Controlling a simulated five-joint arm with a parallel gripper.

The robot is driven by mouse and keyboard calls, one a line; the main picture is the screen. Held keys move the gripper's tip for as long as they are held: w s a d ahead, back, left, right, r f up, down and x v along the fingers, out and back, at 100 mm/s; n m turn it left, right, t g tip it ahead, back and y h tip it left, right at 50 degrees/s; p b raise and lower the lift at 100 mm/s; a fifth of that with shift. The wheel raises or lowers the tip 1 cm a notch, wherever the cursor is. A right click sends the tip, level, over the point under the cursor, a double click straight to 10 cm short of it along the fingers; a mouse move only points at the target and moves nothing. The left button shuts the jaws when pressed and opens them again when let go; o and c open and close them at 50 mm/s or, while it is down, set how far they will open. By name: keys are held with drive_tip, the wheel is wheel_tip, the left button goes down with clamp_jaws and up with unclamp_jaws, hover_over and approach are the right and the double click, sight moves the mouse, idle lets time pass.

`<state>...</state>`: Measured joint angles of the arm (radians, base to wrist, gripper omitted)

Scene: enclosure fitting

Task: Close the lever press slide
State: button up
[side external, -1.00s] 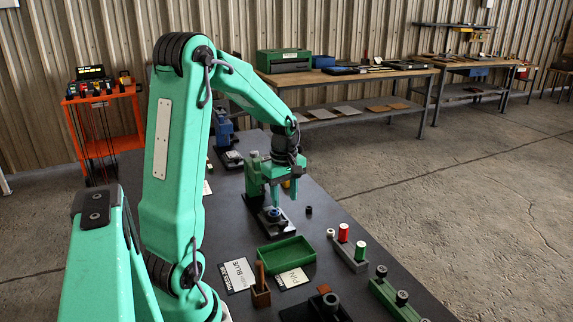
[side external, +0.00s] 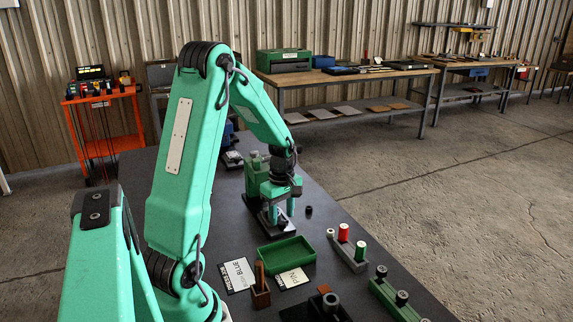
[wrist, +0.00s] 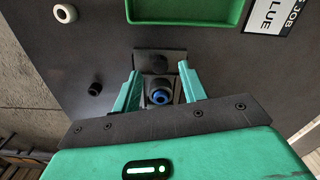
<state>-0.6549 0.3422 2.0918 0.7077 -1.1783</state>
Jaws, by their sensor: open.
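The lever press shows in the side external view as a green upright body (side external: 253,175) on a dark base (side external: 268,227). My gripper (side external: 280,206) is low in front of it and covers part of the base. In the wrist view my gripper (wrist: 160,74) is open, with one finger on each side of a dark block at the press. A blue ring-like part (wrist: 160,97) sits in the dark slide area between the fingers. A dark plate with a round black knob (wrist: 156,65) lies just beyond it. I cannot tell whether either finger touches the slide.
A green tray (side external: 262,250) stands in front of the press. A small black cylinder (side external: 309,210) is to its right, and a rack with red and green cylinders (side external: 350,257) is further right. A label card (side external: 237,276) lies beside the tray.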

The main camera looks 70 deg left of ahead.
drive_tip(key=shift+f, duration=1.2)
clamp_jaws()
